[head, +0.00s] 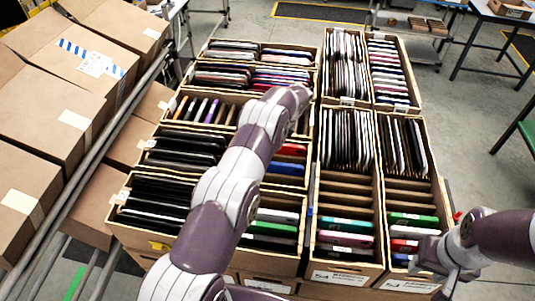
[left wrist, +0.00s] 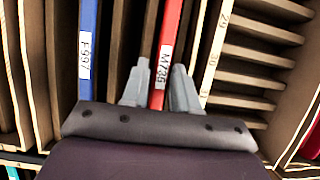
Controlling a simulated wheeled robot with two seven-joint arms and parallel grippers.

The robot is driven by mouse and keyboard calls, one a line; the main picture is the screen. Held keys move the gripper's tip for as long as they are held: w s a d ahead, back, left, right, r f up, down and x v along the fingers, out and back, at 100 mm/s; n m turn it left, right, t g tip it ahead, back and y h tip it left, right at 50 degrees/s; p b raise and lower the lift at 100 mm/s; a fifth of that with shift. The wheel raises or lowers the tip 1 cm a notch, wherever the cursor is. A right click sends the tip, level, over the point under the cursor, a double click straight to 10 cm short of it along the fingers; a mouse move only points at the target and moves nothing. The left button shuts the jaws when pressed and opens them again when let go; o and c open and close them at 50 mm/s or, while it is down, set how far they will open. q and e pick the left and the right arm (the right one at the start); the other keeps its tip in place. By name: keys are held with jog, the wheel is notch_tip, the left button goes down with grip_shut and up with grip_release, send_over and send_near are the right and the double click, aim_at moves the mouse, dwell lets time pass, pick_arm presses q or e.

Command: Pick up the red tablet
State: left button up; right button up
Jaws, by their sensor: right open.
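The red tablet (left wrist: 171,25), labelled M736, stands on edge in the left wrist view. My left gripper (left wrist: 160,88) has one grey finger on each side of it, close against its faces. In the head view my left arm reaches over the cartons and hides its own fingers. A red edge (head: 293,149) shows right of the arm there; I cannot tell if it is the same tablet. My right gripper (head: 446,278) is open and empty at the lower right, by the front of the right carton.
A blue tablet (left wrist: 86,55) labelled E997 stands left of the red one, past brown dividers. A carton wall (left wrist: 214,55) and empty slots lie to its right. Large closed boxes (head: 85,60) line the left behind a rail. Open floor (head: 490,110) lies to the right.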

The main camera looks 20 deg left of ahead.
pick_arm(q)
jog(key=shift+w+d+f, duration=0.1)
jog(key=shift+w+d, duration=0.15)
jog(key=shift+c, duration=0.6)
grip_shut()
jog(key=shift+a, duration=0.2)
